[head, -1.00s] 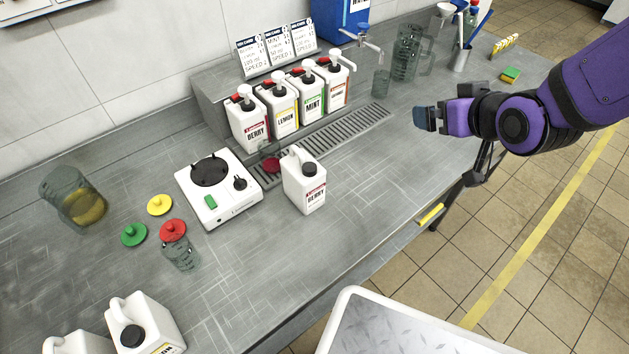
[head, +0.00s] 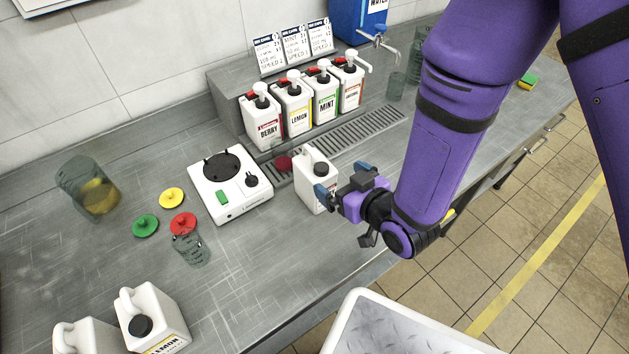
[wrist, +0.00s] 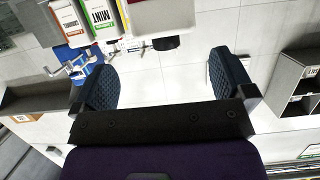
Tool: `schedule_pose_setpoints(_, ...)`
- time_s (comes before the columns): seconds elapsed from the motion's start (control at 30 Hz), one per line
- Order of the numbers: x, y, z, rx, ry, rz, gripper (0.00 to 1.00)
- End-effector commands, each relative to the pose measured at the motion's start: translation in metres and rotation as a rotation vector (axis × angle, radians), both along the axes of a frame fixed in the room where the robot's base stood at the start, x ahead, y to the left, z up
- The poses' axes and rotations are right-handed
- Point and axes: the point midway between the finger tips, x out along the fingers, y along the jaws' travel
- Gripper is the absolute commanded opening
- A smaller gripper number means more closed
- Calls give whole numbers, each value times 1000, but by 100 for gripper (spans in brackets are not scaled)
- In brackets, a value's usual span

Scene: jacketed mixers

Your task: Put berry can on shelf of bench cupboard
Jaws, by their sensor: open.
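The berry can (head: 307,172) is a white jug with a black cap and a handle, upright on the bench just in front of the drip grate. Its label is partly hidden by my gripper in the head view; a second earlier it read BERRY. My gripper (head: 343,181) is open at the can's right side, one finger overlapping the can in the picture. In the wrist view, a white body with a black cap (wrist: 167,43), apparently the can, shows upside down beyond the spread fingers (wrist: 160,80). I cannot tell whether they touch it. The bench cupboard is not clearly identifiable.
A white hot plate (head: 230,185) stands left of the can. Several pump jugs (head: 298,112) line the back. A beaker (head: 190,248), coloured lids (head: 172,197) and a lemon can (head: 151,318) are further left. A grey compartmented unit (wrist: 298,88) shows in the wrist view.

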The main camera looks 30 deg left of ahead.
Motion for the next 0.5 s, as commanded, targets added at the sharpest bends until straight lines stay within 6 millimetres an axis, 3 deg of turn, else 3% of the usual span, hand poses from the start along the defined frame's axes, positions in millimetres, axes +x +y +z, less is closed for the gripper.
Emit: schedule_pose_setpoints(0.5, 17, 47, -19, -1, -1, 2, 100)
